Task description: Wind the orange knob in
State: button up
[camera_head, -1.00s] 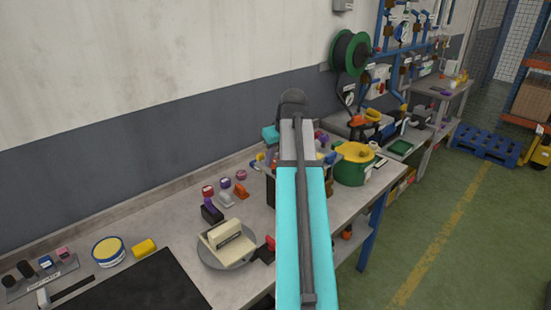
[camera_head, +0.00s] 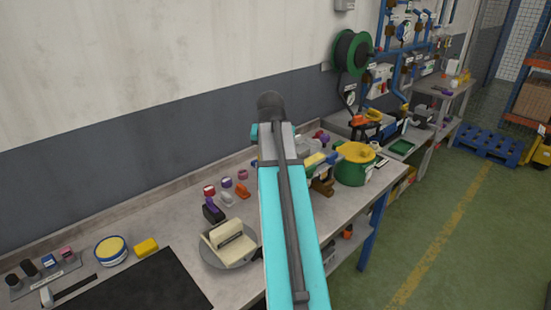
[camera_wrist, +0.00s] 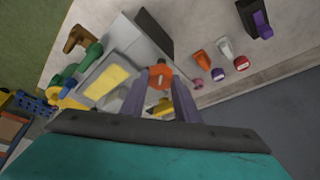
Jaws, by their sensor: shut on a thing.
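The orange knob (camera_wrist: 159,74) shows in the wrist view, between the tips of my gripper's two fingers. My gripper (camera_wrist: 160,86) is shut on it, with one finger on either side. The knob sits by the edge of a light grey box (camera_wrist: 128,38) with a yellow panel (camera_wrist: 106,81). How far the knob stands out is hard to tell, as the fingers cover part of it. In the head view my turquoise arm hides the gripper and the knob.
In the wrist view, orange (camera_wrist: 201,60), white and red-topped pieces stand right of the box, with a purple-and-black block (camera_wrist: 255,19) beyond. In the head view a green pot with a yellow lid (camera_head: 354,173) stands right of my arm, and a round turntable plate (camera_head: 212,259) lies left.

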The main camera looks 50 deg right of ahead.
jog(key=shift+m, duration=0.5)
jog(key=o, duration=1)
jog(key=shift+o, duration=0.2)
jog(key=shift+r, duration=0.15)
jog(key=b+v, duration=0.3)
jog(key=v, duration=1)
jog(key=shift+a+r+b, duration=0.25)
jog(key=shift+a+b, duration=0.05)
jog(key=shift+w, duration=0.1)
